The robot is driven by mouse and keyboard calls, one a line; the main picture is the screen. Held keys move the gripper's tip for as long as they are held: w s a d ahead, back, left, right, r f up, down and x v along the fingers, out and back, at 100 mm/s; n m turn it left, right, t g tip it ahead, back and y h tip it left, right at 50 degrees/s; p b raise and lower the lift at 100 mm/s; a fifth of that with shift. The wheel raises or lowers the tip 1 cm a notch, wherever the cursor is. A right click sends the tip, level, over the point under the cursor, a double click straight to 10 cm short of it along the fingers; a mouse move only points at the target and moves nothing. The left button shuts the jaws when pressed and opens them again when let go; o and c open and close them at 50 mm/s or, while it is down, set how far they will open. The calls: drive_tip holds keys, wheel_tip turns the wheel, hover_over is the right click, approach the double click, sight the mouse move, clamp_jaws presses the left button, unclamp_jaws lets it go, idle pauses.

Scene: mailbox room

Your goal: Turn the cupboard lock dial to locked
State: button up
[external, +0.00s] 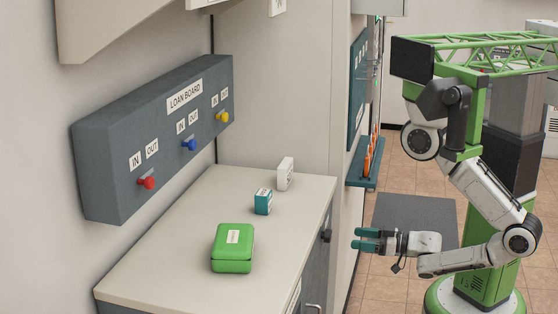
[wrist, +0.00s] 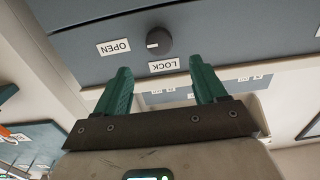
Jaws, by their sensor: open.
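The cupboard lock dial (wrist: 158,41) is a dark round knob on the grey cupboard front. It carries a small white mark on the side towards the OPEN label (wrist: 113,47). The LOCK label (wrist: 163,65) is beside it. In the external view the dial (external: 326,236) sticks out from the cupboard front below the counter edge. My gripper (external: 358,238) is open and empty, to the right of the dial with a gap between. In the wrist view my gripper (wrist: 160,68) has its two green fingers spread, with the dial beyond and between them.
The counter (external: 190,235) above the cupboard holds a green case (external: 232,250), a teal box (external: 263,201) and a white box (external: 285,174). A loan board (external: 150,130) with coloured knobs hangs on the wall. A teal shelf (external: 366,178) projects behind my gripper.

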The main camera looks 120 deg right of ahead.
sight(326, 236)
drive_tip(key=x, duration=0.8)
drive_tip(key=shift+w+d+p, duration=0.25)
drive_tip(key=shift+d+p, duration=0.05)
drive_tip(key=shift+p, duration=0.05)
drive_tip(key=c, duration=1)
drive_tip(key=shift+c, duration=0.2)
